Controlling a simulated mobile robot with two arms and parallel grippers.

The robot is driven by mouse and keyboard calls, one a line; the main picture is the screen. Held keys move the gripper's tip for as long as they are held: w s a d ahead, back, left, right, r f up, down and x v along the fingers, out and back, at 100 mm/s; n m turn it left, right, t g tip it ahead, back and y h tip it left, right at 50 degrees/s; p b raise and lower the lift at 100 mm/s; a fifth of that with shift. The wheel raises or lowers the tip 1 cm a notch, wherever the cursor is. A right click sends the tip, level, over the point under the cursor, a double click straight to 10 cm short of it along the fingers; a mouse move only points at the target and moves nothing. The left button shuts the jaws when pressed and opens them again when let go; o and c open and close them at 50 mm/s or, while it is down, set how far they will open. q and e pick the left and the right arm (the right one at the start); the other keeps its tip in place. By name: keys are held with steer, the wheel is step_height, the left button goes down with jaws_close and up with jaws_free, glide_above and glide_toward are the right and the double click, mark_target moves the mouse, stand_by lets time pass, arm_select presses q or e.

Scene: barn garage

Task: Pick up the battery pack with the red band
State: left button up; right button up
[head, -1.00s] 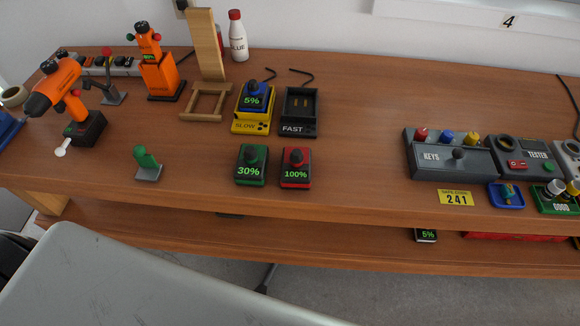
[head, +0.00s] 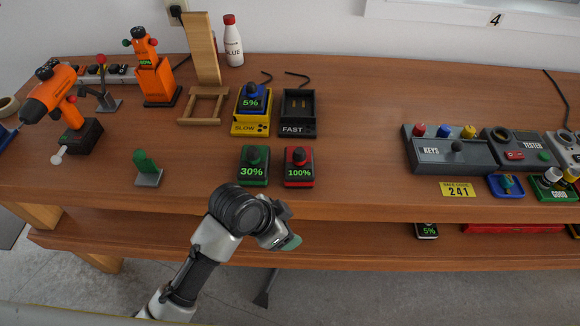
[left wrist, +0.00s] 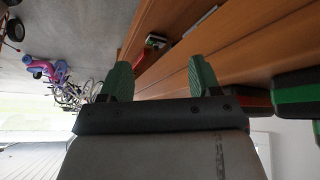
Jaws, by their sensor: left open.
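The battery pack with the red band (head: 299,167) sits on the bench near its front edge, with a black knob on top and a green 100% display. A green-banded pack (head: 253,166) reading 30% stands just left of it. My left gripper (head: 288,243) is in front of the bench edge, below the red-banded pack in the head view and apart from it. In the left wrist view its green fingers (left wrist: 162,78) are spread with nothing between them. Red-edged and green-edged dark shapes (left wrist: 296,96) show at that view's right edge. My right gripper is not in view.
Behind the packs stand a yellow SLOW charger (head: 250,125) holding a blue 5% pack (head: 252,103) and an empty black FAST charger (head: 298,120). A green upright piece (head: 147,168) stands left. A grey KEYS box (head: 449,150) is right. Bench between packs and KEYS box is clear.

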arm_select(q)
steer(key=w+d+r+m+g, duration=0.1)
steer(key=w+d+r+m, duration=0.2)
steer(key=d+r+m, duration=0.15)
steer(key=m+g+y, duration=0.2)
steer(key=m+y, duration=0.4)
steer(key=m, duration=0.4)
glide_toward(300, 151)
steer(key=shift+s, duration=0.4)
step_height(300, 151, down, 5)
steer(key=shift+f+p, duration=0.1)
steer(key=shift+p, duration=0.4)
steer(key=f, duration=0.1)
steer(key=f+p, duration=0.1)
steer(key=f, duration=0.1)
steer(key=f+p, duration=0.1)
steer(key=shift+w+a+f, duration=0.15)
steer(key=shift+w+f, duration=0.15)
steer(key=shift+f, duration=0.4)
steer(key=shift+r, duration=0.1)
jaws_close()
